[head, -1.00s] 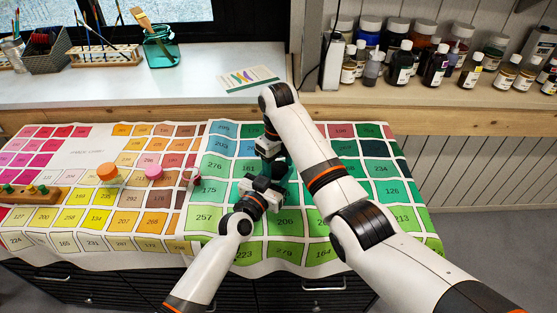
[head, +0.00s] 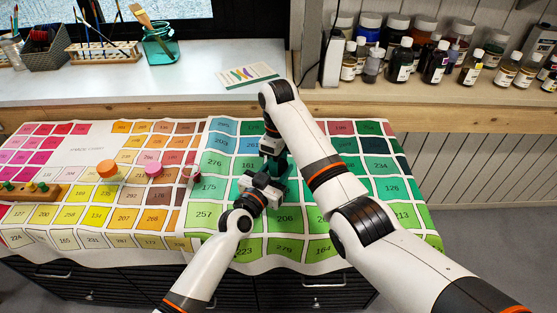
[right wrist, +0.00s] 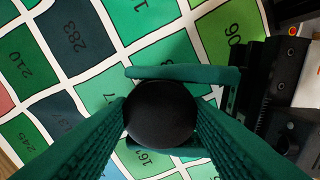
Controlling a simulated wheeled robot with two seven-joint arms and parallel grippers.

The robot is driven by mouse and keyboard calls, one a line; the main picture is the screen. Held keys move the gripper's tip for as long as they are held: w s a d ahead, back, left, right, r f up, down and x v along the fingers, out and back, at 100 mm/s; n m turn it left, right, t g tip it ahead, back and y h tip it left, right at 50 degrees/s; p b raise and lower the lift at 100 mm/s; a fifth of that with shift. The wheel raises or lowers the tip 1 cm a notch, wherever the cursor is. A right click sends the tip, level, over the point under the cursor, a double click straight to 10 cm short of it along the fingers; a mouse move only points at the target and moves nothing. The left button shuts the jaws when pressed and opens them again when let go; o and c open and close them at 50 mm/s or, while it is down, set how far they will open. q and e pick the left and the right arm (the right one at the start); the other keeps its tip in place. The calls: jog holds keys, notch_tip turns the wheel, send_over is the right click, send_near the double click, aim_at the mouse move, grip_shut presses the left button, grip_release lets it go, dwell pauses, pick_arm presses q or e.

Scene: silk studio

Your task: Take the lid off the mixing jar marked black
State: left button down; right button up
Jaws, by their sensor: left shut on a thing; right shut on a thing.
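A round black lid (right wrist: 161,113) sits between the two green fingers of my right gripper (right wrist: 161,120), which is shut on it. In the head view my right gripper (head: 277,168) points down over the green part of the chart. My left gripper (head: 272,183) comes in low beside it; its green fingers also show in the right wrist view (right wrist: 183,74), on either side below the lid, shut on the mixing jar. The jar's body is hidden by the lid and fingers, and I cannot read its mark or see whether lid and jar are apart.
A wooden rack (head: 30,191) lies at the far left. Bottles (head: 435,62) line the back shelf. The chart's front is clear.

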dwell(0.9)
jog(key=o, duration=1.1)
jog(key=shift+r, duration=2.3)
pick_arm(q)
jog(key=c, duration=0.7)
grip_release()
